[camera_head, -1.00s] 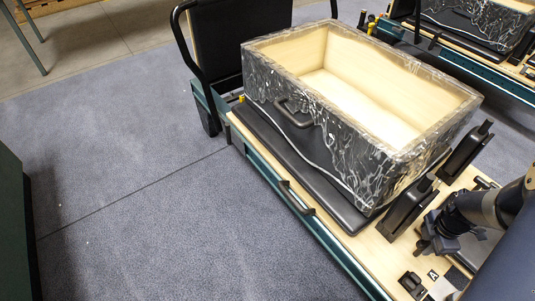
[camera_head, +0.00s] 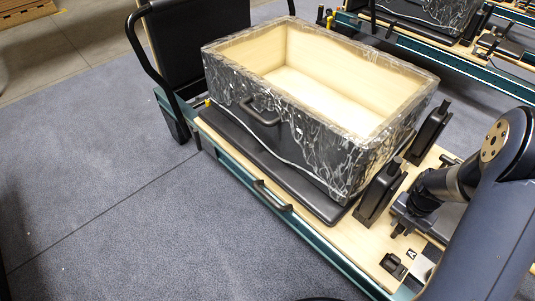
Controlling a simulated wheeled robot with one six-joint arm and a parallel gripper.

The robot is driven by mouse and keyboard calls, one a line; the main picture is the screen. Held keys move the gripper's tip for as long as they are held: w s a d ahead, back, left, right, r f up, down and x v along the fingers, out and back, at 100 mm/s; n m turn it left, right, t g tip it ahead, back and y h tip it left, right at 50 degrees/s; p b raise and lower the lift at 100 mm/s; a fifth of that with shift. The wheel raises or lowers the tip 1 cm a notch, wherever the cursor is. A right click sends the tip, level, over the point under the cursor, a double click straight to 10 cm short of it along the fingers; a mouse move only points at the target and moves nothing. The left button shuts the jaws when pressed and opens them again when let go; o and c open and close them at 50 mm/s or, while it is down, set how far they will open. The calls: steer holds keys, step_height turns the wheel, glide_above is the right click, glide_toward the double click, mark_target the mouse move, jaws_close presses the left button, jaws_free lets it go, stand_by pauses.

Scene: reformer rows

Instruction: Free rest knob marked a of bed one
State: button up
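Bed one appears to be the near reformer, with a pale wooden deck (camera_head: 352,238) and a green side rail. A small black fitting (camera_head: 393,265) sits on the deck near its front end. A white tag marked A (camera_head: 411,254) lies beside it; I take the fitting for rest knob a, but its latch state is too small to read. My gripper (camera_head: 401,228) hangs at the end of my dark arm, just above the tag in the picture. Its fingers are small, dark and partly hidden, so I cannot tell if they are open.
A plastic-wrapped open wooden box (camera_head: 265,132) sits on the black carriage pad (camera_head: 270,165). Two upright black shoulder rests (camera_head: 380,190) (camera_head: 430,132) stand between box and gripper. Another reformer (camera_head: 450,60) stands behind. The grey carpet (camera_head: 90,190) at left is clear.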

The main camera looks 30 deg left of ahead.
steer(key=o, duration=0.6)
steer(key=shift+r, duration=0.1)
step_height(320, 180, up, 7)
steer(key=p, duration=0.5)
step_height(320, 180, down, 7)
steer(key=b, duration=0.5)
steer(key=shift+f, duration=0.2)
steer(key=shift+r+m, duration=0.15)
steer(key=shift+m, duration=0.45)
